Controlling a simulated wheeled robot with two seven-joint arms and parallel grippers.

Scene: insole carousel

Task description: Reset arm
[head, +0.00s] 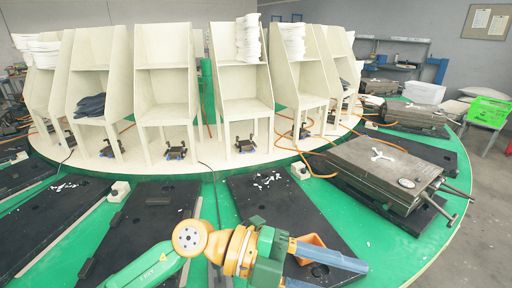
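My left arm (160,262) reaches in from the lower left, with its green link, pale round joint and yellow wrist (240,252) in view. My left gripper (332,277) points right over a black mat at the bottom centre. Its two blue-grey fingers stand apart, with nothing seen between them; the lower finger is cut off by the frame's bottom edge. An orange bracket-like part (312,241) shows just behind the upper finger. My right gripper is not in view.
A round green carousel (378,242) fills the view, with black mats (150,225) and a ring of cream shelf stands (166,88). White stacks (248,38) and dark insoles (90,104) lie on some shelves. A grey metal mould (375,170) with protruding handles sits right. A green crate (488,112) stands beyond.

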